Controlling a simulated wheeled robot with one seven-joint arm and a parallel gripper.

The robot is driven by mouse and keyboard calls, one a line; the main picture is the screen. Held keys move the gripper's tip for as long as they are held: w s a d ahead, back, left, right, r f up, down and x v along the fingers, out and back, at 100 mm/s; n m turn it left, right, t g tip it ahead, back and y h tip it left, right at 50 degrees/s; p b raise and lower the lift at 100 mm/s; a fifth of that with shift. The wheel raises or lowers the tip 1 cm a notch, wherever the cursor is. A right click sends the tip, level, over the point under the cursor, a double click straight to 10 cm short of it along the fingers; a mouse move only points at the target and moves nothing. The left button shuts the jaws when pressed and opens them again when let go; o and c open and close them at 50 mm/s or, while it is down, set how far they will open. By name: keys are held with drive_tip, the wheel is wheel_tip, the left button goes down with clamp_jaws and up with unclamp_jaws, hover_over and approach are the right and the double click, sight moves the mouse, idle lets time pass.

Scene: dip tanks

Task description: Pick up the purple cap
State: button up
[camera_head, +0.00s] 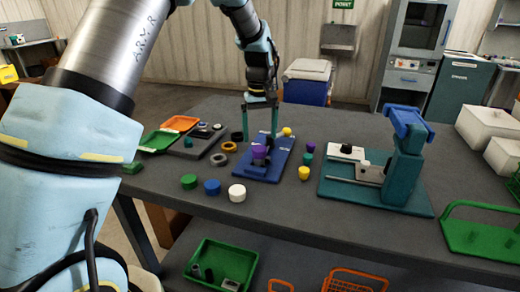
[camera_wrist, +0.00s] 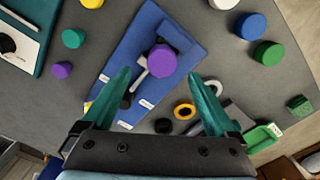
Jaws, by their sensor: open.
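One purple cap (camera_head: 260,152) stands raised on a blue fixture plate (camera_head: 283,160); in the wrist view this cap (camera_wrist: 162,60) looks large and round, with a pale lever beside it. A second purple cap (camera_head: 304,159) lies on the table right of the plate, and it also shows in the wrist view (camera_wrist: 62,70). My gripper (camera_head: 261,137) points down over the blue plate with its teal fingers apart. In the wrist view its fingertips (camera_wrist: 161,73) sit to either side of the raised cap, apart from it. Nothing is held.
Green, blue (camera_head: 212,187) and white (camera_head: 237,193) caps stand in front of the plate. Yellow (camera_head: 304,173) and teal caps stand at its right. A teal-based press (camera_head: 404,170) stands further right.

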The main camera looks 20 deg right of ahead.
drive_tip(key=shift+a+f+p, duration=0.15)
drive_tip(key=shift+f+p, duration=0.8)
drive_tip(key=shift+f, duration=1.3)
drive_tip(key=c, duration=1.4)
wheel_tip(320, 180, up, 10)
drive_tip(key=b, duration=0.3)
wheel_tip(320, 180, up, 5)
drive_tip(key=p, duration=0.4)
hover_over(259, 149)
drive_tip(key=shift+f, duration=0.2)
drive_tip(key=shift+b, duration=0.3)
